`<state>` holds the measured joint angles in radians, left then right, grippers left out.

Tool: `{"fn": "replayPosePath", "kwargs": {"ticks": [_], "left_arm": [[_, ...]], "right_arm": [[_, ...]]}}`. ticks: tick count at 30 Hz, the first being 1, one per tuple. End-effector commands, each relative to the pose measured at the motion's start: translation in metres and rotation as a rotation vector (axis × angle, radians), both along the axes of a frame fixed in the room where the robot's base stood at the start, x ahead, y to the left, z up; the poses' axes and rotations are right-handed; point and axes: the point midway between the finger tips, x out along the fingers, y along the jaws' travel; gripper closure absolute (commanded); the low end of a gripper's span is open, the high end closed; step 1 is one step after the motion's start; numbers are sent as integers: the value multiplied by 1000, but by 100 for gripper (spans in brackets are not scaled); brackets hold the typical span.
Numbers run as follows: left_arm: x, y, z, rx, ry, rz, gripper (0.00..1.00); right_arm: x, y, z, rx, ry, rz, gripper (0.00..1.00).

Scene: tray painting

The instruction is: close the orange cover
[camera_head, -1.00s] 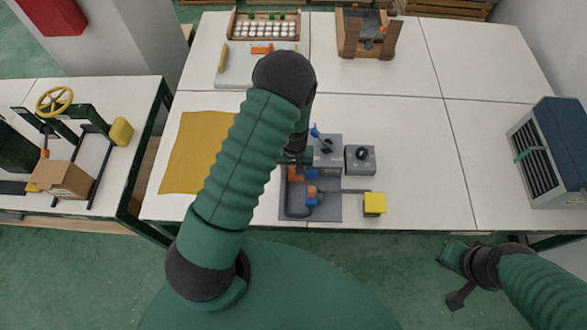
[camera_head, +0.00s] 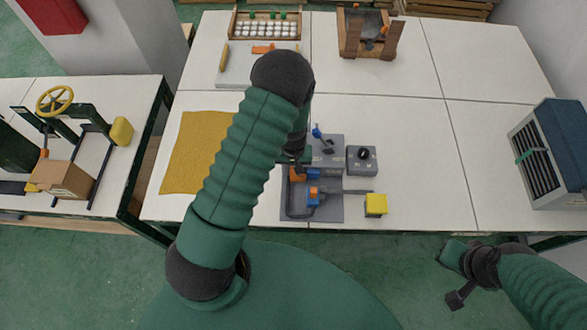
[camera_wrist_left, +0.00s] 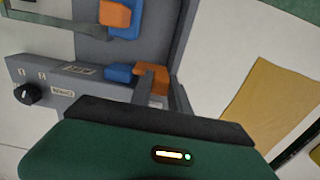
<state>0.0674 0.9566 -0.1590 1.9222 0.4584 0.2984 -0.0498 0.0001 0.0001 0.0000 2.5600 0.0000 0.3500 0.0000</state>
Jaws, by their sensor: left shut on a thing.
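The grey fixture (camera_head: 328,211) stands on the white table in front of me, with orange and blue parts on it. A small orange cover (camera_wrist_left: 153,80) sits beside a blue part (camera_wrist_left: 120,74) in the left wrist view. My left gripper (camera_wrist_left: 165,90) is shut on this orange cover at the fixture's edge. In the head view the orange cover (camera_head: 297,174) shows just below my left gripper (camera_head: 298,160), partly hidden by my arm. A second orange part with blue (camera_wrist_left: 115,15) sits farther along the fixture. My right gripper (camera_head: 455,272) hangs low at the right, clear of the table.
A grey box with a black knob (camera_head: 362,159) and a yellow block (camera_head: 376,205) stand right of the fixture. A yellow cloth (camera_head: 185,165) lies to the left. A dark slotted cabinet (camera_head: 550,155) stands at the far right. The table between is clear.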

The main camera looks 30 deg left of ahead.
Motion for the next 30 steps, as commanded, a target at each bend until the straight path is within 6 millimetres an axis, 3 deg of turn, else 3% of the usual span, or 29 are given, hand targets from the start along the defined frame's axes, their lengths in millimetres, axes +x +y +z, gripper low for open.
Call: {"fn": "replayPosePath", "kwargs": {"ticks": [20, 30], "left_arm": [[5, 0, 2, 4, -10, 0, 100], [33, -44, 2, 5, -11, -2, 100]], "right_arm": [[0, 0, 0, 0, 0, 0, 100], [0, 0, 1, 0, 0, 0, 100]]}}
